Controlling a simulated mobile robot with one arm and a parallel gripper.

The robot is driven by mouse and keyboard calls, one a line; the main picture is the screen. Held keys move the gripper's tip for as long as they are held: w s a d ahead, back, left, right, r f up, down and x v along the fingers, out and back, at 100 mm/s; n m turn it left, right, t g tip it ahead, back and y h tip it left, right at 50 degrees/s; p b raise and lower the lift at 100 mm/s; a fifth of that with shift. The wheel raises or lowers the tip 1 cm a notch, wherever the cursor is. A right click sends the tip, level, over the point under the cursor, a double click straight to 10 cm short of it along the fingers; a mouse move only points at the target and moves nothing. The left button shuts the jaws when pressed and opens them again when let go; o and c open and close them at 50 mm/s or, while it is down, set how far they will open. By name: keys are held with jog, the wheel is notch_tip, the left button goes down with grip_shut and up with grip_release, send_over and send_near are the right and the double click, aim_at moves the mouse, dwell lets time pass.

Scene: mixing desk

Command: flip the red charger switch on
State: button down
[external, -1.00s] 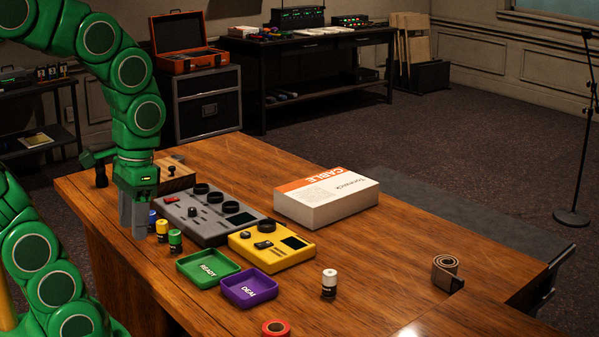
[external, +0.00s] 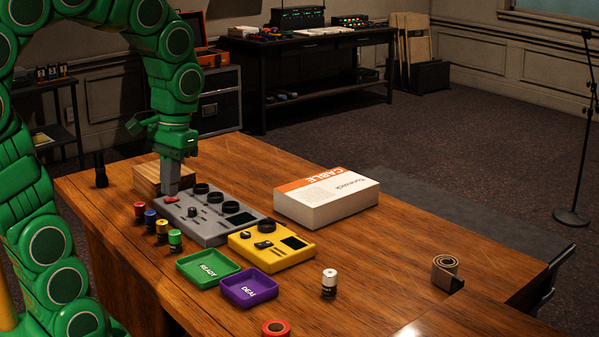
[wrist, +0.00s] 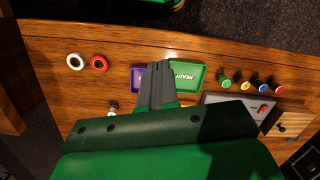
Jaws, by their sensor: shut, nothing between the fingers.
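The grey charger (external: 215,226) lies on the wooden desk with dark round knobs and a dark screen. Its small red switch (external: 171,200) is at the left end. The switch also shows in the wrist view (wrist: 263,108), at the right; I cannot tell its position. My gripper (external: 170,192) is shut and empty, pointing down at the charger's left end, close to the red switch. I cannot tell whether the fingertips touch it. In the wrist view, the shut fingers (wrist: 158,66) hide part of the trays, and my wrist hides much of the charger.
Several small cells, including a green one (external: 175,240), stand in front of the charger. A yellow device (external: 271,259), green READY tray (external: 230,270) and purple DEAD tray (external: 264,297) are nearby. A cable box (external: 327,205) lies behind; a wooden block (external: 147,177) is at left.

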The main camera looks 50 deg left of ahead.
jog(key=w+a+r+n, duration=0.1)
jog(key=w+a+n, duration=0.2)
jog(key=w+a, duration=0.5)
jog(key=n, duration=1.2)
send_over(167, 199)
jog(key=w, duration=0.2)
notch_tip(167, 199, down, 10)
jog(key=shift+d, duration=0.1)
jog(key=f, duration=0.4)
jog(key=s+f, duration=0.1)
jog(key=f, duration=0.8)
jog(key=shift+s+f, duration=0.25)
jog(key=shift+s, duration=0.1)
jog(key=shift+f, duration=0.15)
jog(key=shift+s, duration=0.1)
